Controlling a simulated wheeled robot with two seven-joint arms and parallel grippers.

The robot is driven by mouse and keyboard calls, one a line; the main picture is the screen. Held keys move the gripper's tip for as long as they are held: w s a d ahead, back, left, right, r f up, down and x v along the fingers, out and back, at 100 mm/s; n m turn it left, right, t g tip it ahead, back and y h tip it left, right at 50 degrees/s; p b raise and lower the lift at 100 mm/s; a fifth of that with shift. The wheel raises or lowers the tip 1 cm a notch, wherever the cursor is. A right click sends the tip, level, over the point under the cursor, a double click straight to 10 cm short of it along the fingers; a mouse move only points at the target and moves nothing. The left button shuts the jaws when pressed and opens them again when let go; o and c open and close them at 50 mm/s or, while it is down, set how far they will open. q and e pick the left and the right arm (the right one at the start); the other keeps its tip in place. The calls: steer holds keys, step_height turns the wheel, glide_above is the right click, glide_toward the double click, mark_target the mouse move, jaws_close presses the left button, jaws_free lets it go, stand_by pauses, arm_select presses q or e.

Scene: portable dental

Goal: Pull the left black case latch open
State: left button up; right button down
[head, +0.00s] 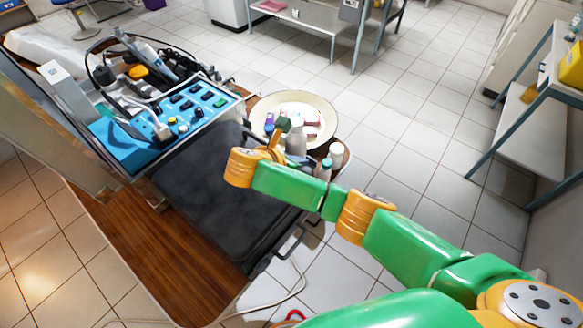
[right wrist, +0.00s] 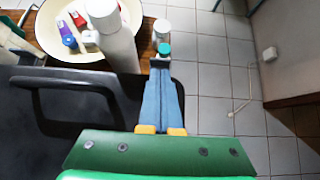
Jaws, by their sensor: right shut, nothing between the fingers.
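The black case (head: 215,205) lies on a wooden table, its flat black side facing up. A black handle shows along its edge in the right wrist view (right wrist: 85,77). I cannot make out the left latch in either view. My right gripper (right wrist: 161,75) is shut and empty, its blue fingers together beside the case's edge, close to a small teal-capped bottle. In the head view the hand (head: 275,143) is over the far right side of the case, partly hidden by my green and orange arm. My left gripper is out of view.
A blue dental unit (head: 135,150) with cords and tools stands at the back left. A cream basin (head: 325,112) with small items sits behind the hand. A tall white bottle (right wrist: 118,45) and a teal-capped bottle (right wrist: 164,49) stand close to my fingers. Tiled floor lies right.

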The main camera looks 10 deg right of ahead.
mark_target(312, 159)
steer(key=shift+x, duration=1.45)
steer(key=shift+r, duration=0.1)
steer(key=shift+w+d+r+p, duration=0.1)
steer(key=shift+d+r+p, duration=0.05)
steer(key=shift+p, duration=0.15)
steer(key=shift+w+d+g+y, duration=0.1)
steer(key=shift+d+g+y, duration=0.05)
steer(key=shift+g+y, duration=0.15)
steer(key=shift+w+d+y+p, duration=0.25)
steer(key=shift+y+p, duration=0.05)
steer(key=shift+p, duration=0.2)
